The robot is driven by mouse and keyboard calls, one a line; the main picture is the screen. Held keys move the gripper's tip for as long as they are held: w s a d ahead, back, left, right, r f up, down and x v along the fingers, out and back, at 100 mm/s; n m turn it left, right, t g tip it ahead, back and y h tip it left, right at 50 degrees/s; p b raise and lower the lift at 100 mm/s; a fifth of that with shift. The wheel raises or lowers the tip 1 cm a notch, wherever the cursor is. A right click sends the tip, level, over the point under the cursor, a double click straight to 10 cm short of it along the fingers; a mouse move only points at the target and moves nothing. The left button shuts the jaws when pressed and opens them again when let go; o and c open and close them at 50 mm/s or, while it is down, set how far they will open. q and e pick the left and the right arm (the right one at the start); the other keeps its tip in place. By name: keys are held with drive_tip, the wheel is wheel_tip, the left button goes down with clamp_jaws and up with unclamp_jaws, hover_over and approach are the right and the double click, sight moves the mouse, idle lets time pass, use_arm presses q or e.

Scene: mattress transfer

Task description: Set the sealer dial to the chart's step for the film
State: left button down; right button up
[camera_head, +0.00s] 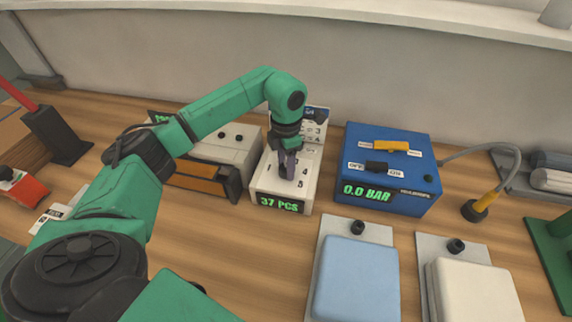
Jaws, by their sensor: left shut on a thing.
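A white box with a dial face (262,180) stands at the middle of the bench, with small numbers around its face and a green "37 PCS" display (280,203). My left gripper (288,158) points down over this face and is shut on a grey-purple dial knob (287,171). The gripper hides part of the knob and some numbers, so I cannot read its setting. A small upright panel with a blue top (317,113) is at the back of the box, its print too small to read. My right gripper is not in view.
Left of the box is a cream machine with orange-brown bars (200,182). Right is a blue box (388,142) reading "0.0 BAR". In front are a light blue pad (356,282) and a cream pad (474,290). Bare wood (240,250) lies front of the dial box.

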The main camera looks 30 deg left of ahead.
use_arm(q)
drive_tip(key=shift+w+r, duration=0.1)
drive_tip(key=shift+r, duration=0.1)
drive_tip(key=c, duration=0.6)
unclamp_jaws()
drive_tip(key=o, duration=0.3)
drive_tip(key=shift+f, duration=0.1)
drive_tip(key=shift+r, duration=0.5)
wheel_tip(320, 180, up, 14)
drive_tip(key=shift+f, duration=0.15)
